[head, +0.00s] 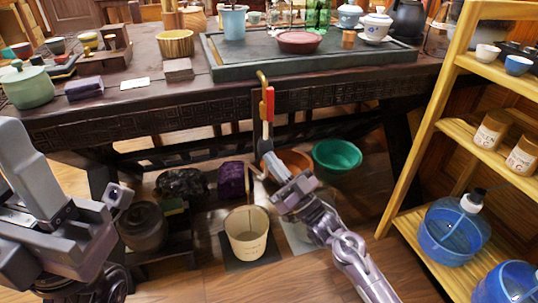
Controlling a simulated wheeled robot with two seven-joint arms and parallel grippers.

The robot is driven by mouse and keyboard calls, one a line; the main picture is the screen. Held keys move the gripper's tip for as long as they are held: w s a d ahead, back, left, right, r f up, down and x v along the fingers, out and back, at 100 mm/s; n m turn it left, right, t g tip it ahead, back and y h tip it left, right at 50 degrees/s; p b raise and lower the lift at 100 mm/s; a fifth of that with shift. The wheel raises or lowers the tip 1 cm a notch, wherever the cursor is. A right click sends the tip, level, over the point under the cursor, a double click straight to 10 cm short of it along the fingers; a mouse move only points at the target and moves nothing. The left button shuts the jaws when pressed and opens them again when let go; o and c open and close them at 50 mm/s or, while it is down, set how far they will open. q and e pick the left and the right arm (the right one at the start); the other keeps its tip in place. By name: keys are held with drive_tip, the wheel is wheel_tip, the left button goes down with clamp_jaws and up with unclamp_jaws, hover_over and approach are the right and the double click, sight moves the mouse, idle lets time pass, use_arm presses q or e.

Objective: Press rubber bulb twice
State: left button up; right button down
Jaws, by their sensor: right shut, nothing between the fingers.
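A slim red piece (269,104), which looks like the rubber bulb, hangs upright in front of the table's front edge. It is beside a yellow hooked tube (262,80) that rises over the tray's edge. My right gripper (265,147) is below the red piece, pointing up and left, shut and empty. I cannot tell whether it touches the tube's lower part. A cream bucket (248,235) stands on the floor below. My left gripper (117,196) is at the left, well away from the bulb; its finger gap does not show clearly.
The dark carved table (160,112) carries a slate tea tray (225,68) with cups and pots. An orange bowl (296,160) and a green basin (337,156) are behind my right gripper. A wooden shelf (415,150) stands at the right.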

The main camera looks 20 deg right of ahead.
drive_tip(key=shift+s, duration=0.1)
drive_tip(key=shift+s+p, duration=0.75)
drive_tip(key=shift+s, duration=0.25)
drive_tip(key=shift+s, duration=0.1)
drive_tip(key=s+p, duration=0.3)
drive_tip(key=s, duration=0.2)
drive_tip(key=shift+d, duration=0.15)
drive_tip(key=shift+w, duration=0.1)
